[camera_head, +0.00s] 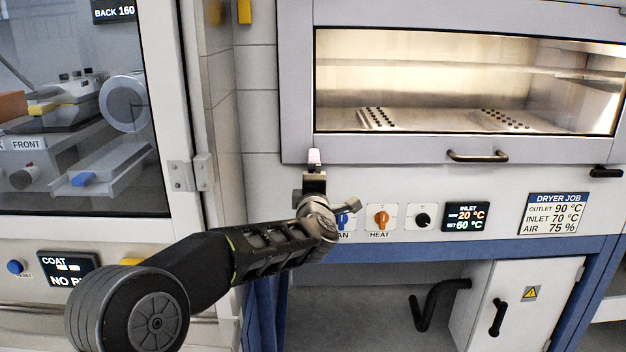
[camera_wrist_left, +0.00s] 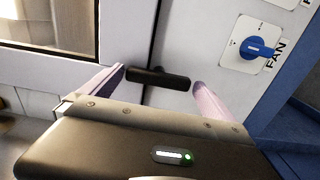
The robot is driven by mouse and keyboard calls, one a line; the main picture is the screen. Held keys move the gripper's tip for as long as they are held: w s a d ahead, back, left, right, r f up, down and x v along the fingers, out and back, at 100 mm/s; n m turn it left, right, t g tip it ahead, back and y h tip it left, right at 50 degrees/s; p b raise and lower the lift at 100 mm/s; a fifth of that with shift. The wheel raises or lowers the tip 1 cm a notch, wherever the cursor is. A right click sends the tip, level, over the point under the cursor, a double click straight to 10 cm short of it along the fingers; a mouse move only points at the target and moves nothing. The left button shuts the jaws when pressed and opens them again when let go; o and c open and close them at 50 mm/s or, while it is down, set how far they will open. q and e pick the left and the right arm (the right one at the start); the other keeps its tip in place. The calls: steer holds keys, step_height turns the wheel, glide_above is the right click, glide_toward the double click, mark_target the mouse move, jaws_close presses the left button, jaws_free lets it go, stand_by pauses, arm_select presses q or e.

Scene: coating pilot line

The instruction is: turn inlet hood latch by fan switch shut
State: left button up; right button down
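The inlet hood latch (camera_wrist_left: 158,77) is a short black bar in the left wrist view, appearing to lie across the seam between hood and panel. My left gripper (camera_wrist_left: 159,78) is open, with one pale fingertip near each end of the bar; I cannot tell whether either touches it. In the head view my left gripper (camera_head: 314,160) is at the hood's lower left corner and hides this latch. The blue fan switch (camera_wrist_left: 258,48) is right of the latch; in the head view the fan switch (camera_head: 343,221) is partly behind my wrist. My right gripper is not in view.
The hood (camera_head: 400,150) has a window and a black handle (camera_head: 477,156). Another black latch (camera_head: 606,172) sits below its right end. The orange heat switch (camera_head: 381,219), a black knob (camera_head: 423,220) and a display (camera_head: 466,217) line the panel. A hinged glazed door (camera_head: 180,150) stands left.

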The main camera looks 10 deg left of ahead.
arm_select(q)
steer(key=shift+s, duration=0.15)
steer(key=b+v, duration=0.2)
steer(key=v, duration=0.5)
steer(key=shift+s, duration=0.25)
steer(key=shift+d, duration=0.15)
steer(key=s+d+f+m+g+h, duration=0.3)
steer(key=s+d+f+m, duration=0.15)
steer(key=f, duration=0.75)
steer(key=s+d+f+m+g+h+p, duration=0.1)
steer(key=s+d+f+m+g+h, duration=0.15)
steer(key=f+m, duration=0.6)
steer(key=s+d+f+m+g+h, duration=0.25)
steer(key=s+d+f, duration=0.25)
steer(key=f, duration=1)
steer(key=s+f+m+g, duration=0.1)
steer(key=s+f+g, duration=0.2)
steer(key=s+f, duration=0.3)
steer(key=s+a+f+m+g+p, duration=0.1)
steer(key=s+f+g, duration=0.2)
steer(key=s+f, duration=0.4)
steer(key=s+f+m+g, duration=0.1)
steer(key=s+f, duration=0.5)
steer(key=s, duration=1.1)
steer(key=shift+s+a+f+g+h+p, duration=0.15)
steer(key=shift+a+f+g+h+p, duration=0.2)
steer(key=shift+g, duration=0.55)
